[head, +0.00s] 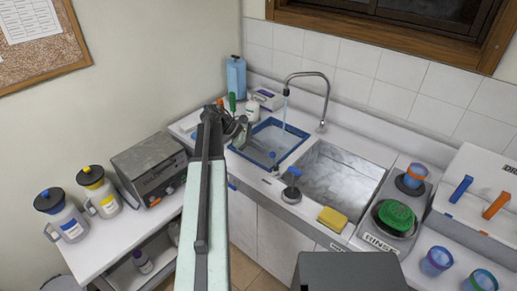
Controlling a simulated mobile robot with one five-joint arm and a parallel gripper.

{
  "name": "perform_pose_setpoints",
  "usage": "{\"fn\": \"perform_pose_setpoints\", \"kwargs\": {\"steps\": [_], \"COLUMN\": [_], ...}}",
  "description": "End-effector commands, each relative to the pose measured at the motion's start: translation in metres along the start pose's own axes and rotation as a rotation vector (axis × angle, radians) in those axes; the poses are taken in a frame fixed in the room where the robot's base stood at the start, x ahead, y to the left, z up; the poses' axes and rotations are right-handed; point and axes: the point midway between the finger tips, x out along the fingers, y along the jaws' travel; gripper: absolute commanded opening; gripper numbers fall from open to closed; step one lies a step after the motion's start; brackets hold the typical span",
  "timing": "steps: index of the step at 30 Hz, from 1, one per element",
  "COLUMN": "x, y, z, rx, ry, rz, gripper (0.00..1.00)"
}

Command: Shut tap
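The tap (326,97) is a tall metal gooseneck behind the sink, and its spout curves left over the blue-rimmed basin (302,143). A thin pale stream, apparently water, falls from the dark spout tip into the basin. A small blue-topped lever (275,158) stands at the basin's front right, and a larger blue-topped knob (291,192) sits on the sink's front edge. I cannot tell which of them works the tap. My gripper (240,131) is at the far end of my arm, near the basin's left side, apart from the tap. Its fingers are too small and partly hidden to read.
The steel sink (349,153) is empty, with a yellow sponge (332,219) at its front edge. Green scrubber (397,214) and cups stand right. A blue bottle (236,77) stands at the back left. A grey machine (148,165) and two jugs are on the left counter.

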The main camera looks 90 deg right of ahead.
Motion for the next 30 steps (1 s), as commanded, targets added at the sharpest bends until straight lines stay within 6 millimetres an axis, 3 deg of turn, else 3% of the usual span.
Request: {"fn": "perform_pose_setpoints", "kwargs": {"steps": [6,30], "x": [0.008,-0.001], "y": [0.015,0.015], "z": [0.011,0.024], "rx": [0.006,0.008], "ry": [0.0,-0.002], "rz": [-0.003,-0.006], "gripper": [0.0,0.0]}}
